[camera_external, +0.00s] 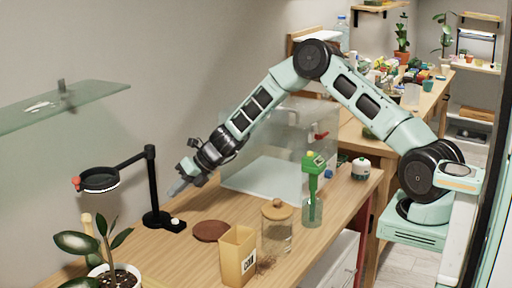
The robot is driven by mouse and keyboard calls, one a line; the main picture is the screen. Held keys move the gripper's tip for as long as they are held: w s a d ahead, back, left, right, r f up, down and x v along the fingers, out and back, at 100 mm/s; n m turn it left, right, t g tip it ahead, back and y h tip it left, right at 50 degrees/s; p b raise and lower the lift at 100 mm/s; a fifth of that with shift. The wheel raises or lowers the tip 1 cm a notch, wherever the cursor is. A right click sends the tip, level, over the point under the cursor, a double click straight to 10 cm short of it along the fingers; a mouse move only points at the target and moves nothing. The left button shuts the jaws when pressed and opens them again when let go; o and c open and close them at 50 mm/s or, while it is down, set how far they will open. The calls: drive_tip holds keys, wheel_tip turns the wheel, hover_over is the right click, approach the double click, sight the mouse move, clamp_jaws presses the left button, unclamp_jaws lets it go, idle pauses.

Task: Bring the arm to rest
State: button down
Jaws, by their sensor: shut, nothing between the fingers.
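My gripper (178,188) is at the end of my outstretched arm (264,97), in the middle left of the external view. Its fingers are shut with nothing between them. It hangs in the air above the wooden table, pointing down and to the left. In the picture it lies just right of the black lamp's post. It appears apart from everything around it.
A black lamp (152,190), a brown saucer (209,231), a yellow box (238,256), a lidded jar (277,232) and a green tool in a glass (312,209) stand on the table (200,265). A clear case (265,150) stands behind. A glass shelf (60,112) juts out left. A potted plant (115,276) stands front left.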

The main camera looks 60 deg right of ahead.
drive_tip(key=s+a+r+n+g+y, duration=0.1)
drive_tip(key=s+a+r+n, duration=0.25)
drive_tip(key=a+n, duration=0.2)
drive_tip(key=s+a+r+n+g, duration=0.1)
drive_tip(key=s+a+r+n, duration=0.25)
drive_tip(key=a, duration=0.25)
drive_tip(key=s+a+r+n+g, duration=0.25)
drive_tip(key=s+a+n, duration=0.25)
drive_tip(key=s+n, duration=0.5)
drive_tip(key=s+a+r+n+g, duration=0.2)
drive_tip(key=s+a+r+n, duration=0.35)
drive_tip(key=s, duration=0.55)
drive_tip(key=s+d+n+h, duration=0.3)
drive_tip(key=s+n, duration=0.7)
drive_tip(key=s, duration=0.1)
drive_tip(key=s+d+n+h, duration=0.2)
drive_tip(key=s+d+n, duration=0.2)
drive_tip(key=s+n, duration=0.7)
drive_tip(key=shift+s+f+g+h, duration=0.3)
drive_tip(key=shift+s+g+h, duration=0.15)
drive_tip(key=shift+s, duration=0.35)
